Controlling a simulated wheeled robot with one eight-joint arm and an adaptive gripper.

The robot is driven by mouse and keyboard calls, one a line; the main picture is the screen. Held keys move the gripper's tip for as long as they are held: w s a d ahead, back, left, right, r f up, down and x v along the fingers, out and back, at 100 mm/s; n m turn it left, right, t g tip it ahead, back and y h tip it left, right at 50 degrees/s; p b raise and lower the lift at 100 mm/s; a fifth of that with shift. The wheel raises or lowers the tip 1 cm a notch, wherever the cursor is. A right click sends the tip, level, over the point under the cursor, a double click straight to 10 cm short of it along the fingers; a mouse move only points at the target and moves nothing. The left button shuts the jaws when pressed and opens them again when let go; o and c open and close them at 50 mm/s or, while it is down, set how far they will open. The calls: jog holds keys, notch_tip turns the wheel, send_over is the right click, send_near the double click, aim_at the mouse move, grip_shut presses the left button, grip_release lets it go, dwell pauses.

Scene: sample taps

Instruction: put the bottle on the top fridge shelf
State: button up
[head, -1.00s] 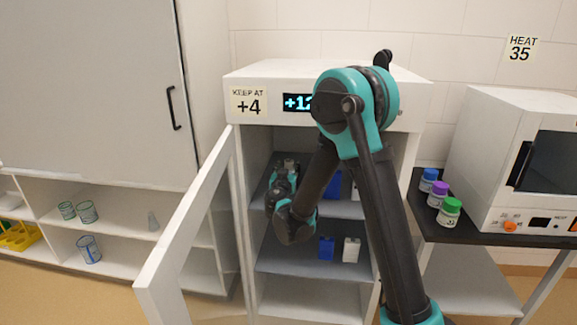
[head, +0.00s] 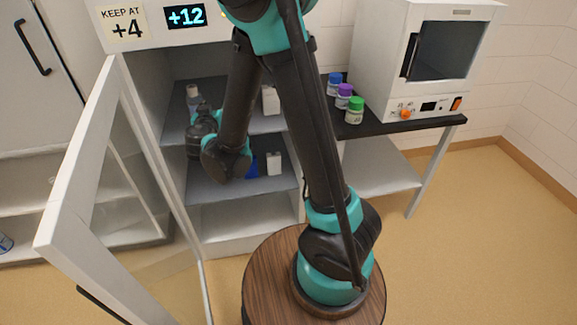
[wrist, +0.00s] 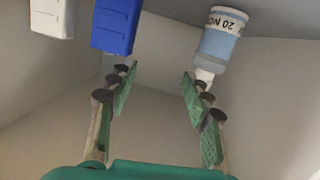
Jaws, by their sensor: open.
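My gripper (head: 204,116) is inside the fridge, in front of the bottle. In the wrist view my gripper (wrist: 158,85) is open, with nothing between its fingers. The bottle is beyond the right-hand fingertips; whether they touch its cap I cannot tell.
A blue box (wrist: 116,24) and a white box (wrist: 52,16) stand beside the bottle. The lower shelf (head: 225,190) holds a blue and a white box. The open glass door (head: 130,180) is at the left. Jars (head: 344,96) stand on a black-topped table by a heater (head: 445,60).

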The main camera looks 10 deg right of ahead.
jog(key=s+d+f+g+h, duration=0.1)
jog(key=s+d+f+g, duration=0.15)
jog(key=d, duration=0.45)
jog(key=s+d+f+m+g, duration=0.1)
jog(key=s+d+g, duration=0.15)
jog(key=d, duration=0.35)
jog(key=s+d+f+g+h, duration=0.1)
jog(key=s+d+f+g, duration=0.1)
jog(key=s+d, duration=0.35)
jog(key=s+d+f+n+g+y, duration=0.1)
jog(key=s+f+g+y, duration=0.1)
jog(key=s, duration=0.6)
jog(key=s+d+f+n+g+y, duration=0.1)
jog(key=s+d+f+g+y, duration=0.1)
jog(key=s+f, duration=0.3)
jog(key=shift+s+d+g+y, duration=0.3)
jog(key=shift+s+g, duration=0.2)
jog(key=shift+s, duration=1.15)
